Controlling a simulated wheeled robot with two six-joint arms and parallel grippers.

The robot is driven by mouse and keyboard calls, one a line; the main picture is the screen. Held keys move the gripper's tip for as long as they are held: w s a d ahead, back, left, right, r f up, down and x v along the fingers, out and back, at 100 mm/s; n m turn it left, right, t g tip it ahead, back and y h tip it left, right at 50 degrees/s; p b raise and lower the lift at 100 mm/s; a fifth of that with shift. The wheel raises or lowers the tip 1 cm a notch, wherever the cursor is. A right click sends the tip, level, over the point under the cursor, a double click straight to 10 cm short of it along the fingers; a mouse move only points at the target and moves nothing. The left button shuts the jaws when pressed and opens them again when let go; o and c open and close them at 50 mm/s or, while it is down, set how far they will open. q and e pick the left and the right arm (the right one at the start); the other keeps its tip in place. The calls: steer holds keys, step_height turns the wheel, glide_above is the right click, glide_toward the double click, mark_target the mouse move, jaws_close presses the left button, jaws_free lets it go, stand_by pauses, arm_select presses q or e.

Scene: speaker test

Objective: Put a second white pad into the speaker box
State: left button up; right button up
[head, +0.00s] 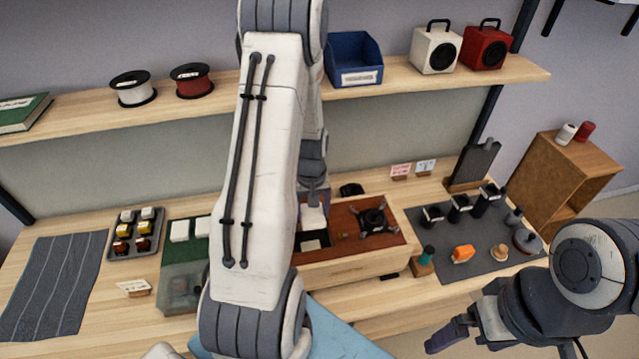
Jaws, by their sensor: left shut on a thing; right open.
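The speaker box (350,266) is a wooden box with a red-brown inside, standing at the middle of the table, partly hidden by my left arm. My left gripper (313,200) points down over the box's left part. It is shut on a white pad (313,218), whose edges are partly hidden. Below it, a dark compartment in the box shows a pale patch (311,245); I cannot tell if that is another pad. More white pads (180,231) lie on a green tray (172,254) left of my arm. My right gripper (468,327) is open and empty, in front of the table at lower right.
A black part (373,219) with several arms lies in the box's right side. A grey mat (480,262) with black cups and small parts lies right of the box. A tray of small coloured parts (135,252) and a dark cloth (55,285) are at left. A shelf (200,101) runs above.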

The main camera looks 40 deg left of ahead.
arm_select(q)
steer(key=shift+a+r, duration=0.1)
steer(key=shift+a, duration=0.05)
steer(key=shift+f+b, duration=0.3)
steer(key=shift+f, duration=0.1)
step_height(320, 180, down, 2)
steer(key=shift+a+b, duration=0.15)
steer(key=shift+b, duration=0.75)
step_height(320, 180, down, 7)
steer(key=b, duration=0.5)
steer(key=shift+f+b, duration=0.15)
steer(key=shift+b, duration=0.15)
steer(key=o, duration=1.2)
